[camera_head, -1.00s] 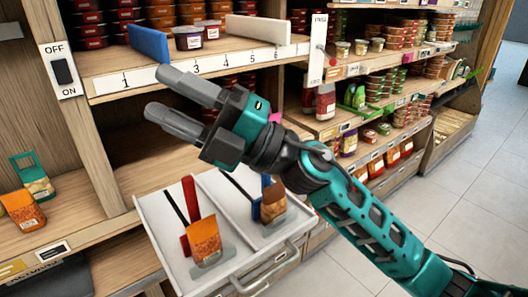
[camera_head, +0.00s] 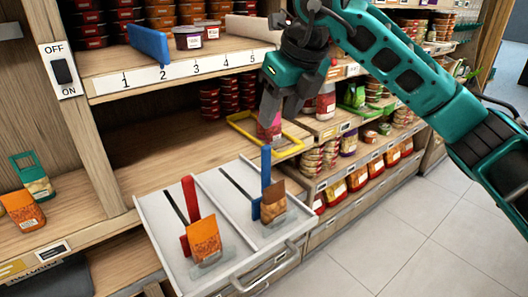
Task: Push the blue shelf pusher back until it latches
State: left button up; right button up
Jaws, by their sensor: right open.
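The blue shelf pusher (camera_head: 266,172) stands upright in the right lane of the white pull-out tray (camera_head: 150,212). A brown pouch (camera_head: 272,203) stands in front of it and hides part of its lower end. My right gripper (camera_head: 268,122) points down from the upper right, above and slightly behind the pusher's top in the picture. It is open. I cannot tell whether it touches the pusher. My left gripper is not in view.
A red pusher (camera_head: 190,205) with an orange pouch (camera_head: 203,240) fills the left lane. A yellow frame (camera_head: 238,117) lies on the shelf behind the gripper. A blue divider (camera_head: 149,43) stands on the numbered upper shelf. Stocked shelves are on the right; the floor is clear.

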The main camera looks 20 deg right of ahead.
aim_at(267, 146)
jog(key=x, duration=1.2)
jog(key=shift+s+a+f, duration=0.1)
jog(key=shift+a+f, duration=0.05)
jog(key=shift+f, duration=0.05)
jog(key=shift+c, duration=0.3)
grip_shut()
